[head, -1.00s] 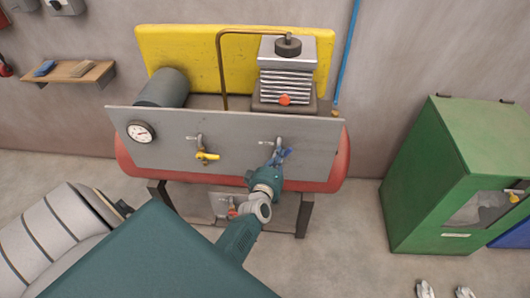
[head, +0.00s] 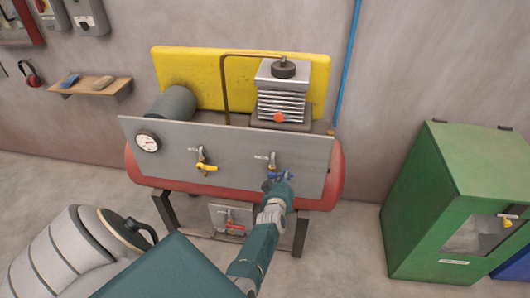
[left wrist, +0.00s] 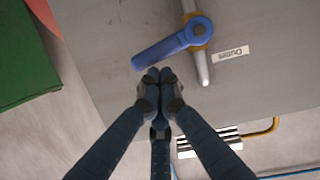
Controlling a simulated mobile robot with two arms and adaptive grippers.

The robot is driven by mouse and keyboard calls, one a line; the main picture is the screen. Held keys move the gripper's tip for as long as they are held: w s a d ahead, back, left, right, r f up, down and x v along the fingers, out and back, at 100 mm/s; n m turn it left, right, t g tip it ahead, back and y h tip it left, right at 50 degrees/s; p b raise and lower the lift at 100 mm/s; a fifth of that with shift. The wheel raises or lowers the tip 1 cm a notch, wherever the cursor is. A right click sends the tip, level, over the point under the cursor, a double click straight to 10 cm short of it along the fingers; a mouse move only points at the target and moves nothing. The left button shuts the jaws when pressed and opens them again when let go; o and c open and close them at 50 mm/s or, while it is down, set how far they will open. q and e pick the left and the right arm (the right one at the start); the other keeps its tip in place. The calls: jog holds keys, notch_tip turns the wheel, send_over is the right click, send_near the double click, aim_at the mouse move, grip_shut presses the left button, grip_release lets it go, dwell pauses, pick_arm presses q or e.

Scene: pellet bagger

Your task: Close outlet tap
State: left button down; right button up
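The outlet tap has a blue lever handle (head: 283,176) on the right of the grey panel (head: 235,160). In the left wrist view the blue handle (left wrist: 165,47) slants across its metal pipe, beside a small label (left wrist: 230,54) that seems to read "Outlet". My left gripper (head: 274,184) is at this tap and partly hides it in the head view. In the left wrist view its fingertips (left wrist: 158,76) are together with nothing visible between them, just short of the handle's free end. I cannot tell whether they touch it. My right gripper is not in view.
A yellow-handled tap (head: 206,167) sits left on the same panel, near a gauge (head: 148,142). A red-handled tap (head: 234,227) is on a small plate below the red tank (head: 150,175). A green cabinet (head: 425,200) stands at right, with clear floor between.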

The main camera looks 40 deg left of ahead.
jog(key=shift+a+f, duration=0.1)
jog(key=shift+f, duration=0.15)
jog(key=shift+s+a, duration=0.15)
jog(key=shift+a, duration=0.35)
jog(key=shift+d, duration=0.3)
